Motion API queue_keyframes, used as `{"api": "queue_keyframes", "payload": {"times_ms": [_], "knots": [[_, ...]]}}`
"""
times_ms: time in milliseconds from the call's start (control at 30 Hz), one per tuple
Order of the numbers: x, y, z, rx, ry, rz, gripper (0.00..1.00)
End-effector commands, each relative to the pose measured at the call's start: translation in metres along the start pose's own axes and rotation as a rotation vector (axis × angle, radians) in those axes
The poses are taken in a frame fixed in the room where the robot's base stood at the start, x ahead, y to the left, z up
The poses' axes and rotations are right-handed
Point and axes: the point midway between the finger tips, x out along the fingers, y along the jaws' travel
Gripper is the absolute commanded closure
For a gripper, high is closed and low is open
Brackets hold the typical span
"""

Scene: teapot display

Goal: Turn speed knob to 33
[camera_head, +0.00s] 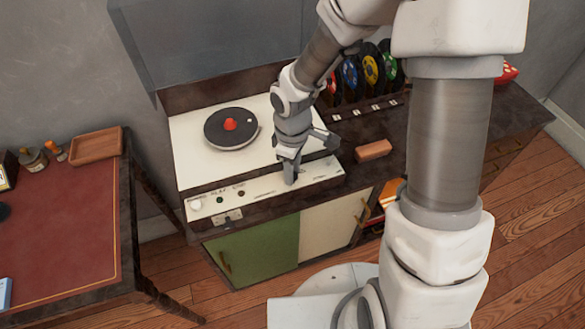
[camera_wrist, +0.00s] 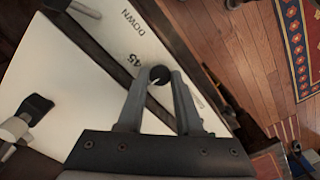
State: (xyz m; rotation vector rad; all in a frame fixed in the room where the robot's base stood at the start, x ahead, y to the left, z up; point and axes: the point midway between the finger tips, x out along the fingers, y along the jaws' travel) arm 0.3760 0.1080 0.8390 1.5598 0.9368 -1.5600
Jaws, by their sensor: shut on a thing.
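The speed knob (camera_wrist: 160,72) is a small black round knob with a white pointer mark on the record player's pale front panel (camera_head: 262,192). In the wrist view the pointer slants toward the lower left. A printed 45 (camera_wrist: 134,65) is just left of the knob; no 33 can be read. My gripper (camera_head: 290,179) reaches down to the right part of the panel. In the wrist view my gripper's fingers (camera_wrist: 160,82) are on both sides of the knob, shut on it. In the head view the gripper hides the knob.
The dark platter (camera_head: 218,138) with a red centre piece (camera_head: 231,124) lies behind the panel. A raised clear lid (camera_head: 205,45) stands behind it. A brown block (camera_head: 374,150) is to the right, with colored records (camera_head: 370,69) behind. A red-topped desk (camera_head: 70,225) stands left.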

Motion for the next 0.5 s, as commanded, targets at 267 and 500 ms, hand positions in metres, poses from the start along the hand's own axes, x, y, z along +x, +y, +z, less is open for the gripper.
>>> {"api": "queue_keyframes", "payload": {"times_ms": [267,500], "knots": [[-0.0005,0.0002,-0.0006,-0.001,0.001,0.001,0.39],[-0.0002,0.0001,-0.0002,0.000,0.000,0.001,0.36]]}}
